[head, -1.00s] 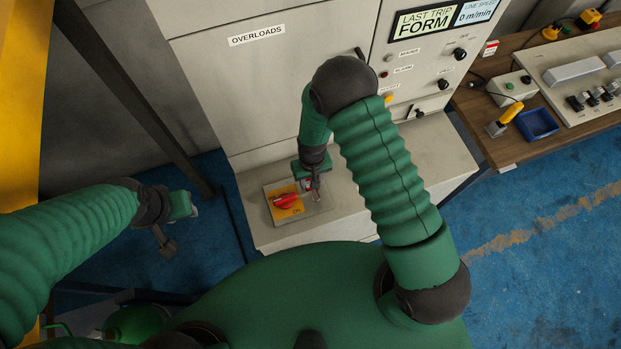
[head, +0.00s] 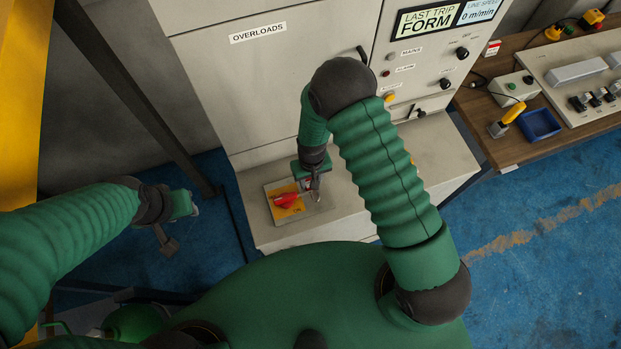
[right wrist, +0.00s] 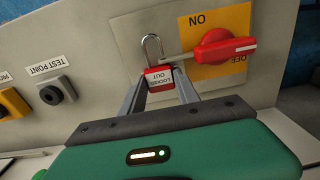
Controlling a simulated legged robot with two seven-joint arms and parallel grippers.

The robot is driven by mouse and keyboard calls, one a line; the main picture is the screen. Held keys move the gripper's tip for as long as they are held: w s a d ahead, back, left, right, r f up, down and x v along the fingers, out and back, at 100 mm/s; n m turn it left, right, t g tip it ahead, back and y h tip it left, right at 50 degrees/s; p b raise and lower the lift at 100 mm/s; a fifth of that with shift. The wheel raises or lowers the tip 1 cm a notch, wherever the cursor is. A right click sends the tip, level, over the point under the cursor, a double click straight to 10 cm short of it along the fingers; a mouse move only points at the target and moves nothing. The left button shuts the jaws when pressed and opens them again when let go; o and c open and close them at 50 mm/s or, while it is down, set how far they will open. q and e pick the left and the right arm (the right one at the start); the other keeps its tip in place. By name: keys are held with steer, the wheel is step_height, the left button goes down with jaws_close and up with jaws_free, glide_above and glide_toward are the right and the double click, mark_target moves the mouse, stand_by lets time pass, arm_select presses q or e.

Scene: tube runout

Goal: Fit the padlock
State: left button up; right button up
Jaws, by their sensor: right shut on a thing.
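The padlock has a red body with a "LOCKED OUT" label (right wrist: 158,78) and a metal shackle (right wrist: 152,46). My right gripper (head: 313,188) is shut on the padlock body, which sits between its fingers in the right wrist view. The rotary switch has a red handle (right wrist: 222,50) on a yellow plate (right wrist: 240,18) marked ON and OFF. A pale metal strip (right wrist: 185,59) runs from the switch to the shackle; I cannot tell whether the shackle passes through it. The switch shows beside my right gripper in the head view (head: 286,200). My left gripper (head: 194,209) hangs away at left, its jaws unclear.
The grey cabinet (head: 270,75) rises behind the switch ledge (head: 395,165). A TEST POINT knob (right wrist: 50,94) sits left of the padlock in the right wrist view. A wooden bench (head: 500,140) with a blue tray (head: 540,124) stands at right. Blue floor around is open.

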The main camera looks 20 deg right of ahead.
steer(key=o, duration=1.3)
steer(key=shift+c, duration=0.2)
steer(key=shift+w+r, duration=0.1)
steer(key=shift+r, duration=0.3)
step_height(320, 180, up, 16)
steer(key=b, duration=0.3)
steer(key=shift+d, duration=0.1)
